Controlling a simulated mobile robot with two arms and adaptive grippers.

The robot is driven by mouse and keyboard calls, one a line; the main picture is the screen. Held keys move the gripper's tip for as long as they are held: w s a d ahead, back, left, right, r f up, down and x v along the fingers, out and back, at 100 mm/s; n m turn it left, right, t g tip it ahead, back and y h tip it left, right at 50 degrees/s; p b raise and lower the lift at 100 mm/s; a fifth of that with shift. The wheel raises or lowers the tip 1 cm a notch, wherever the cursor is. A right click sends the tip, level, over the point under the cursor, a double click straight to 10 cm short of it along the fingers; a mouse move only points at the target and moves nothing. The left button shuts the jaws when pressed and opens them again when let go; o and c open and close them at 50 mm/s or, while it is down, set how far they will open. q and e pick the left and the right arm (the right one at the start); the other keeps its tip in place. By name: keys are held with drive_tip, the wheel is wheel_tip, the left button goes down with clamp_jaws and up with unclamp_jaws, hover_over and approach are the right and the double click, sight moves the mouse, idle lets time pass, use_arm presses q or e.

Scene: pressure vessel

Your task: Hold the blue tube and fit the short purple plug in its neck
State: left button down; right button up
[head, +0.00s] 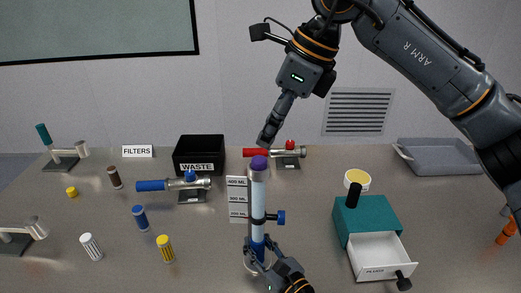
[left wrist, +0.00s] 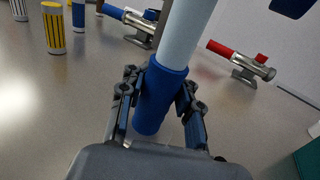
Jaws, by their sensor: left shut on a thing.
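The blue tube (head: 258,195) stands upright at the middle of the table, with a pale clear body and a blue lower part. The purple plug (head: 259,163) sits at the top of the tube, in or on its neck; how deep it goes is hidden. My left gripper (head: 262,249) is shut around the blue lower part, and the left wrist view shows its fingers on both sides of the blue sleeve (left wrist: 160,97). My right gripper (head: 267,138) is just above and slightly right of the plug, apparently apart from it. Its fingers overlap in the picture, so their opening is unclear.
A graduated card (head: 237,199) and a clamp with a blue knob (head: 281,217) are beside the tube. The waste box (head: 199,154), blue valve (head: 153,186) and red valve (head: 256,152) stand behind. A teal drawer box (head: 367,215) is at right; several cylinders are at left.

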drive_tip(key=v, duration=0.5)
drive_tip(key=shift+r, duration=0.2)
use_arm(q)
drive_tip(key=shift+f, duration=0.1)
drive_tip(key=c, duration=0.8)
unclamp_jaws()
drive_tip(key=shift+c, duration=0.2)
